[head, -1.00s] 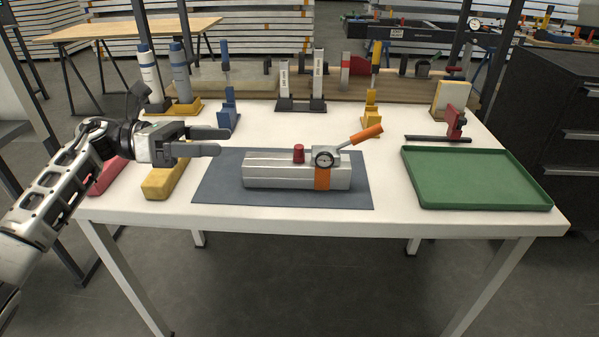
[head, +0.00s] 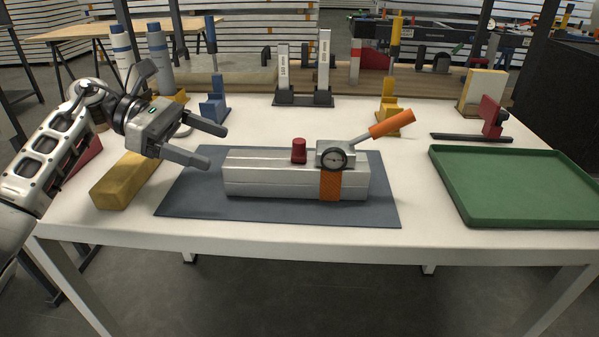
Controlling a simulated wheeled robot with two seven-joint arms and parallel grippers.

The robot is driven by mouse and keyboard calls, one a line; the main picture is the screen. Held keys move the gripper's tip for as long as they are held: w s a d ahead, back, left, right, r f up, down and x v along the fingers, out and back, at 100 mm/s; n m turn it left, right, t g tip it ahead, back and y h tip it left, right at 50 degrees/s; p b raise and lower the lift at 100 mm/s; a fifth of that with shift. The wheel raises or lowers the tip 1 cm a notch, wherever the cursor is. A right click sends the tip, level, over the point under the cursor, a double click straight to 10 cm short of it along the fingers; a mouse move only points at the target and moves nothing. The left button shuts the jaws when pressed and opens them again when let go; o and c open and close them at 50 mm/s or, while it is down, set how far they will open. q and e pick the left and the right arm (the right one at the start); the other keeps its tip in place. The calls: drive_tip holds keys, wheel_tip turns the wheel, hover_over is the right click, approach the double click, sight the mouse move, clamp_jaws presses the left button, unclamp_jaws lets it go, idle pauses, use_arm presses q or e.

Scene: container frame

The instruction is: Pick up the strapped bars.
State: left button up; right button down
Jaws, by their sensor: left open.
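The strapped bars (head: 262,180) are a bundle of silver bars lying lengthwise on a dark blue-grey mat (head: 290,212). An orange strap (head: 330,185) wraps them right of the middle. A tensioner with a round gauge (head: 336,158) and an orange handle (head: 391,123) sits on top, the handle slanting up to the right. A dark red knob (head: 299,151) stands on the bars beside it. My left gripper (head: 217,146) is open and empty, to the left of the bars and apart from them, its fingers pointing right. My right gripper is not in view.
A yellow block (head: 126,181) and a red block (head: 80,158) lie under my left arm. A green tray (head: 522,188) is at the right. A red clamp (head: 491,121), blue stand (head: 214,108), yellow stand (head: 390,112) and grey uprights (head: 303,78) line the back.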

sight(260, 157)
use_arm(q)
drive_tip(key=x, duration=0.9)
drive_tip(key=shift+w+d+f, duration=0.1)
drive_tip(key=shift+w+d, duration=0.05)
drive_tip(key=shift+d, duration=0.1)
drive_tip(key=c, duration=1.5)
drive_tip(key=shift+r, duration=0.2)
drive_tip(key=shift+c, duration=0.4)
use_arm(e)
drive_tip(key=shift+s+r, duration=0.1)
use_arm(q)
drive_tip(key=shift+r, duration=0.1)
drive_tip(key=shift+r, duration=0.25)
drive_tip(key=r, duration=0.3)
drive_tip(key=shift+s+r+p, duration=0.2)
drive_tip(key=shift+s+p, duration=0.1)
drive_tip(key=s+d+r, duration=0.2)
drive_tip(key=s+r, duration=0.6)
drive_tip(key=s, duration=0.5)
drive_tip(key=shift+d+r, duration=0.35)
drive_tip(key=shift+r, duration=0.05)
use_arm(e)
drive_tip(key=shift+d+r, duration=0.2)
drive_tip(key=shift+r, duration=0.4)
